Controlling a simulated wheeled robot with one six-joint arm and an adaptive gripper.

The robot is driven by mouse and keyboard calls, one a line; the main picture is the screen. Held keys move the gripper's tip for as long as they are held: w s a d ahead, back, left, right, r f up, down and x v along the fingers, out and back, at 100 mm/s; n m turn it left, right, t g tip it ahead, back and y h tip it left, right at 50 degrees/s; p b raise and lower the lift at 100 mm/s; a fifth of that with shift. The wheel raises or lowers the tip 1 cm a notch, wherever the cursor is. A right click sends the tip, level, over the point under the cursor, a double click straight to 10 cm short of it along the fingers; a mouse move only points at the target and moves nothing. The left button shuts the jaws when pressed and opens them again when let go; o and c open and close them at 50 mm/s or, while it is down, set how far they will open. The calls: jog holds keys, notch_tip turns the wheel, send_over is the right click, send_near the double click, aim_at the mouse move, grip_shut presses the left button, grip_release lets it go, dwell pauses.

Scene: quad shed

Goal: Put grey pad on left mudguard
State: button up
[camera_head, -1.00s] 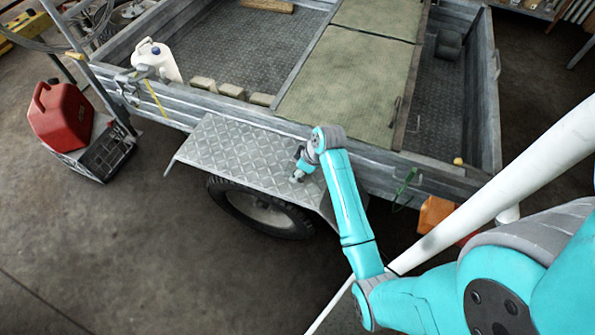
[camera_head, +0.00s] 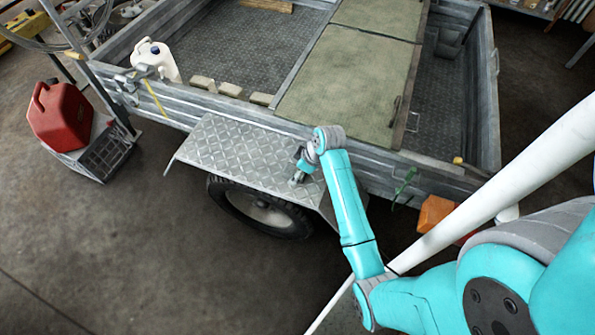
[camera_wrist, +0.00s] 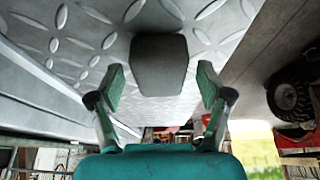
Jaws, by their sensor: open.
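The left mudguard (camera_head: 235,148) is a silvery tread-plate shelf over the trailer's wheel. My gripper (camera_head: 296,181) is low over its right end in the head view. In the wrist view my gripper (camera_wrist: 160,88) is open, one finger on each side of the dark grey pad (camera_wrist: 159,62). The pad appears to rest on the mudguard's tread plate (camera_wrist: 95,30), with visible gaps between it and the fingers. In the head view the pad cannot be made out clearly beside the gripper.
The trailer wall (camera_head: 350,160) runs just behind the mudguard, and the tyre (camera_head: 258,210) is below it. A white jerrycan (camera_head: 160,62) stands in the trailer. A red fuel can (camera_head: 60,115) sits on a crate at left. The mudguard's left part is clear.

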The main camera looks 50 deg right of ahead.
jog(key=v, duration=1.1)
jog(key=s+a+f+m+t+h, duration=0.1)
jog(key=s+a+f+m+t, duration=0.15)
jog(key=s+a, duration=0.45)
jog(key=s+a+f+m+t+h, duration=0.15)
jog(key=s+a+f, duration=0.25)
jog(key=a, duration=0.5)
jog(key=s+a+r+t, duration=0.3)
jog(key=s+r, duration=0.5)
jog(key=s+a+r+t, duration=0.3)
jog(key=s+a+r, duration=0.1)
jog(key=s+r, duration=0.4)
jog(key=shift+s+r+y, duration=0.4)
jog(key=shift+r+y, duration=0.05)
jog(key=shift+r, duration=0.1)
jog(key=shift+a, duration=0.15)
